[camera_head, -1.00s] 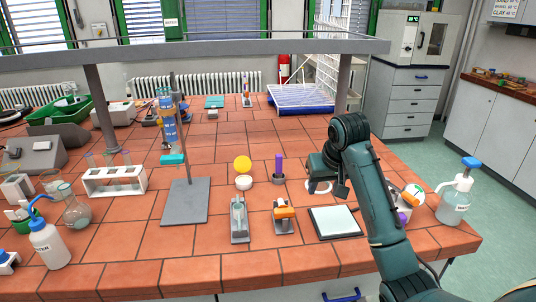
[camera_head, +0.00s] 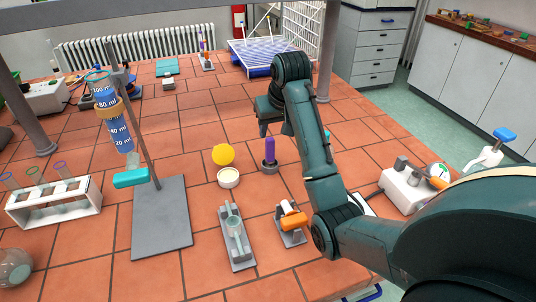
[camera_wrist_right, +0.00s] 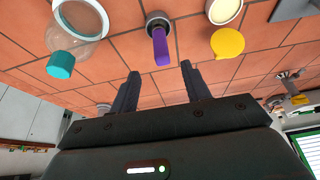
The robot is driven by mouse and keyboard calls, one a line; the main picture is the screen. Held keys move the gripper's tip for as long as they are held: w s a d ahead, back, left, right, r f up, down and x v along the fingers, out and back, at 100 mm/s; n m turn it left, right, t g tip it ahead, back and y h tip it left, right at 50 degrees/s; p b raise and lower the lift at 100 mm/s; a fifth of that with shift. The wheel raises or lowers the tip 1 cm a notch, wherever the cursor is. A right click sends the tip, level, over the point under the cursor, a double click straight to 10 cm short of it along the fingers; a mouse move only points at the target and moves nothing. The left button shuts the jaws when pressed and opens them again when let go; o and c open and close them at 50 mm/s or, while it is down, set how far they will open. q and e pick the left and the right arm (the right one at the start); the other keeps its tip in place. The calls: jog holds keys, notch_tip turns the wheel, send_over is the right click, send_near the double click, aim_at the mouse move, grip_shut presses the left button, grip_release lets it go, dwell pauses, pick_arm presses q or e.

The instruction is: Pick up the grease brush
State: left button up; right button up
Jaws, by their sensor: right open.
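What looks like the grease brush (camera_head: 269,151) stands upright in a small grey holder (camera_head: 270,168), its purple handle up. In the right wrist view the purple handle (camera_wrist_right: 161,47) lies just beyond my fingertips, in line with the gap between them and not gripped. My right gripper (camera_head: 287,128) is open and empty, close to the brush at its upper right in the head view; the two spread fingers show in the right wrist view (camera_wrist_right: 160,69). My left gripper is not in view.
A white jar (camera_head: 228,178) and yellow disc (camera_head: 223,155) stand left of the brush. A grey stand with an orange part (camera_head: 293,220) is nearer. A clear vessel with a teal cap (camera_wrist_right: 79,20) shows beside the holder in the wrist view. A cylinder stand (camera_head: 160,230) is left.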

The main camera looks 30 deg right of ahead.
aim_at(269, 148)
jog(key=x, duration=0.5)
jog(key=shift+f, duration=0.1)
jog(key=shift+p+x, duration=0.7)
jog(key=shift+x, duration=2)
jog(key=shift+a, duration=0.1)
jog(key=shift+c, duration=0.2)
grip_shut()
